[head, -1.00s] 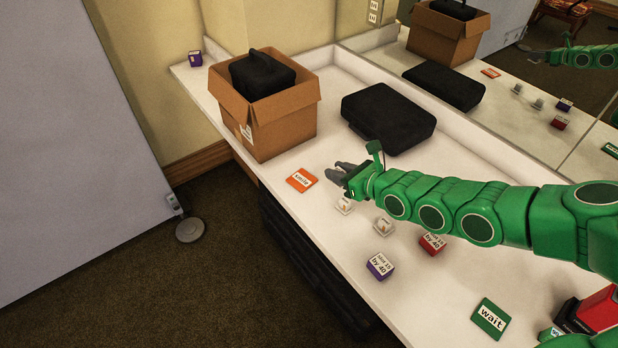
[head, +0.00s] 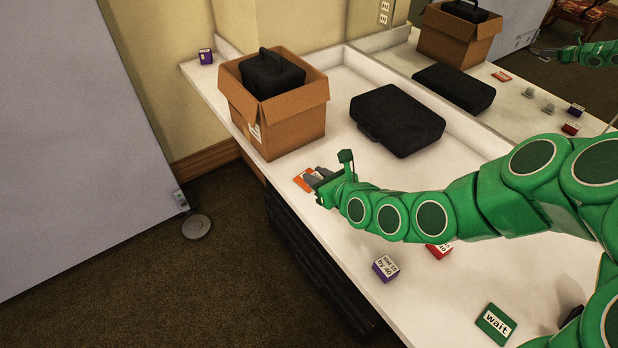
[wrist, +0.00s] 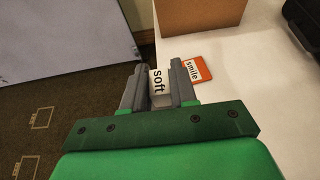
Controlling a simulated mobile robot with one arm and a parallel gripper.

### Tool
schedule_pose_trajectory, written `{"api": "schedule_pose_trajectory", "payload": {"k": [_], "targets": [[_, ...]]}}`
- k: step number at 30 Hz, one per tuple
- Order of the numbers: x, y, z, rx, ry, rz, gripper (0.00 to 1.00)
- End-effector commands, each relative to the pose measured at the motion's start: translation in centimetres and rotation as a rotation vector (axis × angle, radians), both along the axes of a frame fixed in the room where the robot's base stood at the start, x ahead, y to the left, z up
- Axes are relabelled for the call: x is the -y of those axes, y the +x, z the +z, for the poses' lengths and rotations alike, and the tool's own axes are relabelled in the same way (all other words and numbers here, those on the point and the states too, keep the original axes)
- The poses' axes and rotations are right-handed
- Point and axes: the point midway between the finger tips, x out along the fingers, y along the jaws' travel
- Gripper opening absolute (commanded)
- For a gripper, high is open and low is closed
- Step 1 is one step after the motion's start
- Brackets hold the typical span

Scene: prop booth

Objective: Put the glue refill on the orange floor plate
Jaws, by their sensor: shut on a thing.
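The orange floor plate, marked "smile", lies flat on the white counter, partly hidden by my gripper in the head view (head: 301,181). In the wrist view the plate (wrist: 204,69) is just right of the right finger. My gripper (head: 313,177) is shut on a white piece labelled "soft" (wrist: 158,82), seen between the fingers in the wrist view (wrist: 156,68). Its label does not say whether it is the glue refill. The held piece appears left of the plate in the wrist view; its height above the counter is unclear.
An open cardboard box (head: 285,125) holding a black case stands behind the plate. A black case (head: 398,120) lies to the right. A purple box (head: 386,269), a red box (head: 438,250) and a green "wait" plate (head: 495,324) are nearer. The counter's edge drops off at left.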

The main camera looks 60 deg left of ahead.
Motion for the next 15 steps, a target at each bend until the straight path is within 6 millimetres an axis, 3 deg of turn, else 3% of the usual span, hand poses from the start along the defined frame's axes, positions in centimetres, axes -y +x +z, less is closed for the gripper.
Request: {"api": "schedule_pose_trajectory", "payload": {"k": [15], "targets": [[-5.3, 2.5, -2.6, 0.000, 0.003, -0.002, 0.00]]}}
